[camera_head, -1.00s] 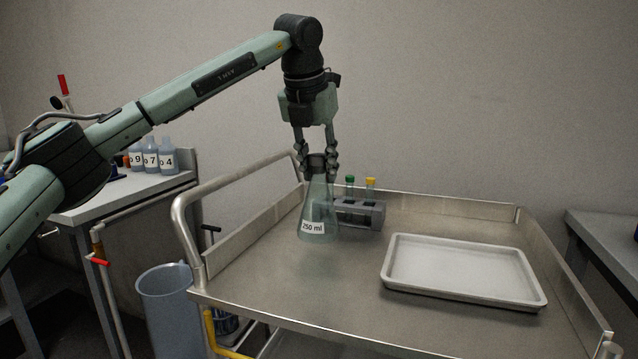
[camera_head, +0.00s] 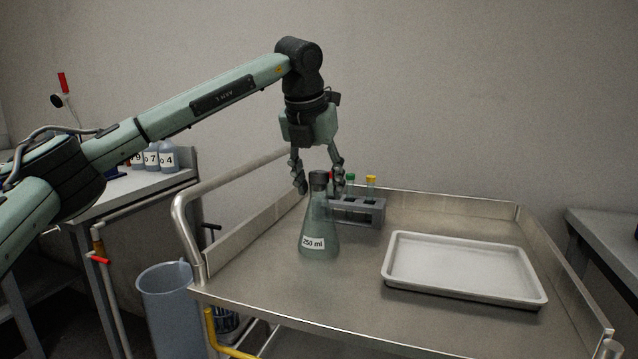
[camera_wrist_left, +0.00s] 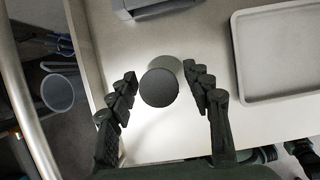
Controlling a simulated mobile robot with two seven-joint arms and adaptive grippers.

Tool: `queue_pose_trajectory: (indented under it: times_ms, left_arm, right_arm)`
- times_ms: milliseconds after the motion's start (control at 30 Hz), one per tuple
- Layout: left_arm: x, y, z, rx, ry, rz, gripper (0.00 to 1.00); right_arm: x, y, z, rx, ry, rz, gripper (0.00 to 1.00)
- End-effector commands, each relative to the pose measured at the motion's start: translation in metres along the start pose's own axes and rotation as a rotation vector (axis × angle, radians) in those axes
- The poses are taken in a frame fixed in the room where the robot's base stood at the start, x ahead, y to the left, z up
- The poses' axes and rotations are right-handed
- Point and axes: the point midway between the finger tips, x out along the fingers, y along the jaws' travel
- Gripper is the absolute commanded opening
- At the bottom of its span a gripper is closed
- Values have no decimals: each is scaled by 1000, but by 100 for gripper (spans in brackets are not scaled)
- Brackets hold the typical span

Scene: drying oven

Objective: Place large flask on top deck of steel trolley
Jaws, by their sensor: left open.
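The large flask (camera_head: 319,232) is greenish glass with a dark stopper and a "250 ml" label. It stands upright on the top deck (camera_head: 285,285) of the steel trolley, left of a white tray. My left gripper (camera_head: 318,185) is open, its fingers spread on either side of the stopper. In the left wrist view the round dark stopper (camera_wrist_left: 159,88) lies between the two fingers of the gripper (camera_wrist_left: 162,92), with gaps on both sides. The flask body is mostly hidden there beneath the stopper.
A grey rack (camera_head: 357,211) with several capped tubes stands close behind the flask. The white tray (camera_head: 462,268) lies to the right. A raised rail and handle (camera_head: 186,235) edge the trolley's left side. The deck's front middle is clear.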

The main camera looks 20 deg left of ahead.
Motion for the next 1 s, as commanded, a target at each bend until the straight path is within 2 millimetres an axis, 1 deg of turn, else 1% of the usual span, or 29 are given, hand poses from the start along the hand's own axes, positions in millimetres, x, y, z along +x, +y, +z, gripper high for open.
queue_pose_trajectory:
  times_ms: [100, 133, 233, 367, 500, 600, 700, 833, 1000]
  left_arm:
    - [-3, 0, 1, 0, -1, 0, 50]
    - [-5, 0, 1, 0, -2, 0, 50]
    - [-18, 0, 2, 0, -4, -1, 50]
    - [-45, 0, 2, 0, -4, -1, 50]
    - [-76, 0, 2, -1, -4, 0, 50]
    - [-94, 0, 1, 0, -2, -1, 50]
    - [-109, -1, 1, 1, -2, 0, 50]
    - [-119, 0, 1, 1, -1, 0, 50]
    - [-122, 0, 1, 1, 1, 0, 50]
  right_arm:
    - [-2, 0, -1, 0, 3, 0, 40]
    - [1, 0, -1, 0, 4, -1, 40]
    - [4, 0, 1, 0, 0, -1, 40]
    - [5, 0, 2, 0, -5, -1, 40]
    - [4, 0, 2, 0, -6, -1, 40]
    - [4, 0, 2, 0, -6, -1, 40]
    - [4, 0, 1, 0, -3, -2, 40]
    - [4, -1, 1, 0, -3, -2, 40]
    - [7, -1, 3, -1, -8, -3, 40]
